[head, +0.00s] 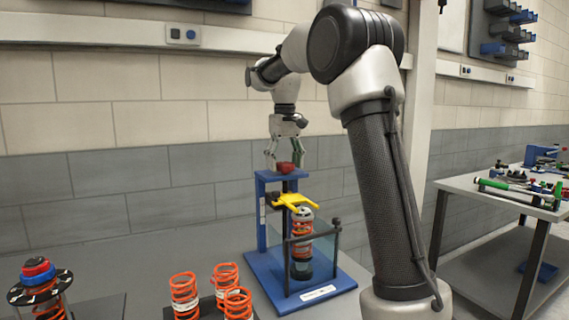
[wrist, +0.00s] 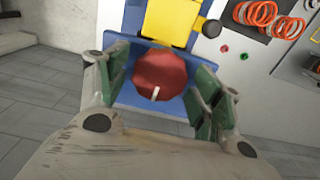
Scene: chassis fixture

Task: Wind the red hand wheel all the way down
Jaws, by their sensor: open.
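The red hand wheel (head: 287,168) sits on top of the blue press frame (head: 262,225). In the wrist view the red hand wheel (wrist: 158,74) lies between my fingers, with a pale mark on its near side. My gripper (head: 285,160) points down over the wheel, and its fingers are open on either side of it. In the wrist view my gripper (wrist: 160,85) shows green finger pads; I cannot tell if they touch the rim. Below, a yellow yoke (head: 295,202) sits at the top of an orange spring strut (head: 302,245) standing in the press.
A clear guard with a dark bar (head: 313,235) stands at the press front. Loose orange springs (head: 184,295) and a strut with a red and blue top (head: 38,270) stand at the front left. A second bench (head: 480,190) with tools is at the right.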

